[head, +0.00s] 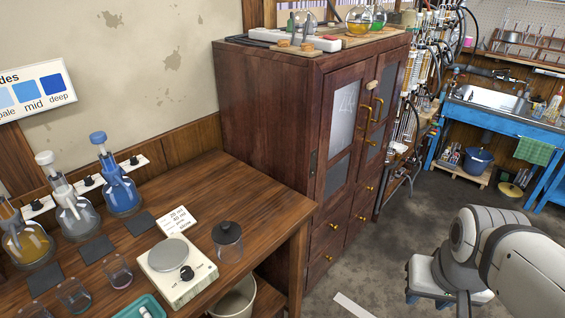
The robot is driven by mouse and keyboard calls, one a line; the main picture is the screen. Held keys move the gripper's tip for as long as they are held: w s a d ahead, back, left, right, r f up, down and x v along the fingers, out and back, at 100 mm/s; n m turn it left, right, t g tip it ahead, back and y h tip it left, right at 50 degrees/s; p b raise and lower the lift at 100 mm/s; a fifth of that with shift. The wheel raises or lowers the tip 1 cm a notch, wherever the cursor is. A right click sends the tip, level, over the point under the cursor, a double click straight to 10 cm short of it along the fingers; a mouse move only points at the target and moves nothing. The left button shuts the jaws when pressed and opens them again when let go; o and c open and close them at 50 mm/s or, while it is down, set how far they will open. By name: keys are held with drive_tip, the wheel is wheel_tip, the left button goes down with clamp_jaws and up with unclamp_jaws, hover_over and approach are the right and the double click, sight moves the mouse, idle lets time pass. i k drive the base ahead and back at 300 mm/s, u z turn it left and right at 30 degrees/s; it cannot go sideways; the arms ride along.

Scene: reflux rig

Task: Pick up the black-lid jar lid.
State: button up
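A clear glass jar (230,250) with a black lid (227,231) stands on the wooden bench near its right front corner. The lid sits on top of the jar and has a small knob. A white arm of mine shows at the lower right, well to the right of the jar. My gripper's fingers cannot be made out in the head view.
A white hotplate (176,268) stands just left of the jar, with a printed card (178,220) behind it. Several flasks and glass cups stand further left. A teal tray (142,309) is at the front. A tall wooden cabinet (265,120) rises behind the bench's right end.

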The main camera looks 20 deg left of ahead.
sight(227, 232)
drive_tip(key=i, duration=1.25)
drive_tip(key=u, duration=2.6)
drive_tip(key=k, duration=0.85)
drive_tip(key=i, duration=0.85)
drive_tip(key=u, duration=0.1)
